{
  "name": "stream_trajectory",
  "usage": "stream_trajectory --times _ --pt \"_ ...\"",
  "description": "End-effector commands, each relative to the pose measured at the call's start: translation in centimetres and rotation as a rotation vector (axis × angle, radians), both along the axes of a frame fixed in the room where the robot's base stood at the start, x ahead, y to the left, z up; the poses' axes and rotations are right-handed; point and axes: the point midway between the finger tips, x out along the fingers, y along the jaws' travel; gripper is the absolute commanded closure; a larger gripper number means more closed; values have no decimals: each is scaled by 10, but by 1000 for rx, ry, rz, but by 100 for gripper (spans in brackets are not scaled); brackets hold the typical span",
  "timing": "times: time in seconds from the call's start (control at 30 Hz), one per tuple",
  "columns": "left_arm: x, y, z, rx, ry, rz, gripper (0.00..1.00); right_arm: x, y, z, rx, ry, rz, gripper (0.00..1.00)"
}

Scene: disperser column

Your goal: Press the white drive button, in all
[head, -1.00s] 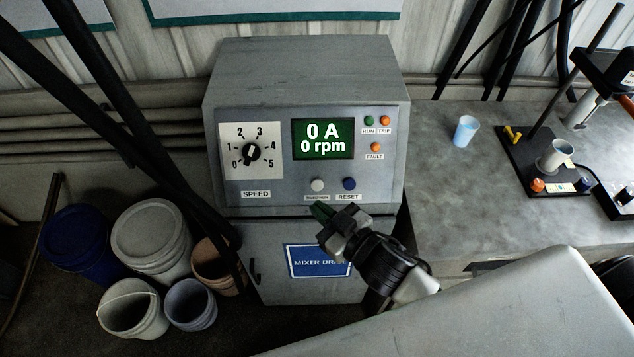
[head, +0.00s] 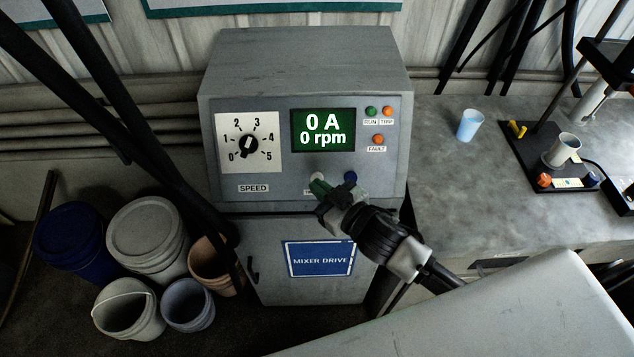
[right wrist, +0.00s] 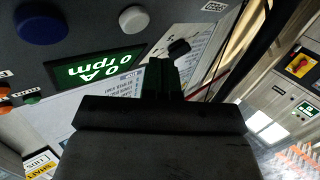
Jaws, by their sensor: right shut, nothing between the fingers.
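The white button (head: 317,177) is on the front panel of the grey mixer drive box (head: 305,65), below the green display (head: 322,130). My right gripper (head: 319,188) is shut and empty, its fingertips just below the white button and overlapping its lower edge in the head view. I cannot tell whether they touch it. In the right wrist view the white button (right wrist: 134,18) shows clear of the shut fingers (right wrist: 162,72). The display reads 0 A and 0 rpm. My left gripper is not in view.
A blue reset button (head: 350,177) sits close right of the white one. Buckets (head: 147,238) stand on the floor at left. A bench (head: 440,190) at right holds a blue cup (head: 469,125) and a stand with a mug (head: 562,150).

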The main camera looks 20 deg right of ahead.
Motion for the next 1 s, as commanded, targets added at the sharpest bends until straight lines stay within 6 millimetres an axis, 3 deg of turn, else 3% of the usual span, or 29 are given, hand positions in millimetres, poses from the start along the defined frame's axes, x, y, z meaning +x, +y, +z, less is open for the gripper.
stream_trajectory --times 0.3,1.0 --pt "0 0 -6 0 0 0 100 16 -4 -9 0 -1 0 100" --pt "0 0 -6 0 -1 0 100 16 -5 -9 0 -1 0 100"
